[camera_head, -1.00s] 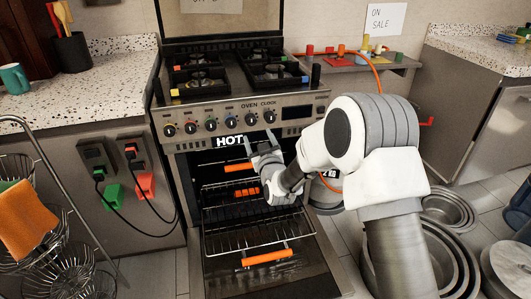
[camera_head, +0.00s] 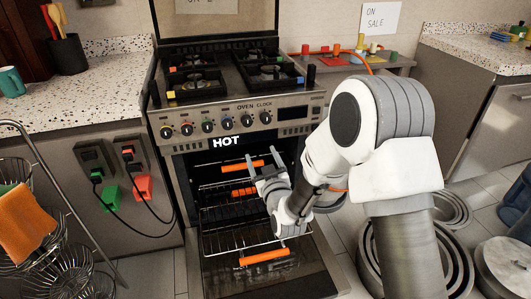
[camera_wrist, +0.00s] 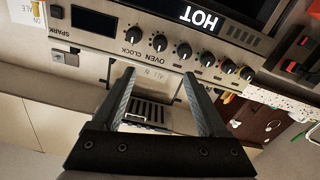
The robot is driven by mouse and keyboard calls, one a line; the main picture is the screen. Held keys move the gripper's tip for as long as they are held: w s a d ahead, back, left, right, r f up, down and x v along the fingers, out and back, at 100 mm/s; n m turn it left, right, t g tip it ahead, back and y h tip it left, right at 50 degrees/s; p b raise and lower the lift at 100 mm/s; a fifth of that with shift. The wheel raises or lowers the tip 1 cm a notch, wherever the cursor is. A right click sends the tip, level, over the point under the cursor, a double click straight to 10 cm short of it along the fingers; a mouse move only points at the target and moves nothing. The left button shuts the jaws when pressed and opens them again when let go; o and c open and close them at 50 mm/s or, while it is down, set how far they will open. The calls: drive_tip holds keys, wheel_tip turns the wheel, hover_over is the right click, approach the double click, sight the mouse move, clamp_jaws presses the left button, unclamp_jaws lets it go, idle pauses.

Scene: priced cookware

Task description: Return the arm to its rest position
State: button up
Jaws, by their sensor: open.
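My gripper (camera_head: 268,176) is in front of the open oven (camera_head: 226,165) in the head view, just below and right of the HOT label. Its two fingers are apart with nothing seen between them. In the wrist view the open fingers (camera_wrist: 163,88) point toward the stove front, which appears upside down with its row of black knobs (camera_wrist: 184,51). My arm bends from the lower right, its white and grey links standing in front of the oven's right side.
The oven door (camera_head: 265,275) is down, with wire racks (camera_head: 245,238) bearing orange handles pulled partly out. Stacked pots (camera_head: 455,270) stand on the floor at right. Wire baskets (camera_head: 65,268) stand at lower left. Red and green plugs (camera_head: 143,187) hang on the left cabinet.

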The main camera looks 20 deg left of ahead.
drive_tip(key=s+d+r+m+g+h, duration=0.25)
drive_tip(key=d+r, duration=0.35)
drive_tip(key=d, duration=0.3)
drive_tip(key=s+d+r+m+g+h, duration=0.1)
drive_tip(key=d+r+h, duration=0.2)
drive_tip(key=d+r, duration=0.45)
drive_tip(key=s+d+m+g+h, duration=0.2)
drive_tip(key=s+d+m+g, duration=0.1)
drive_tip(key=s+d, duration=0.8)
drive_tip(key=s+d+m+g+h, duration=0.25)
drive_tip(key=s+d, duration=0.35)
drive_tip(key=s, duration=1)
wheel_tip(320, 180, up, 23)
drive_tip(key=p, duration=2.3)
drive_tip(key=shift+w+g, duration=0.3)
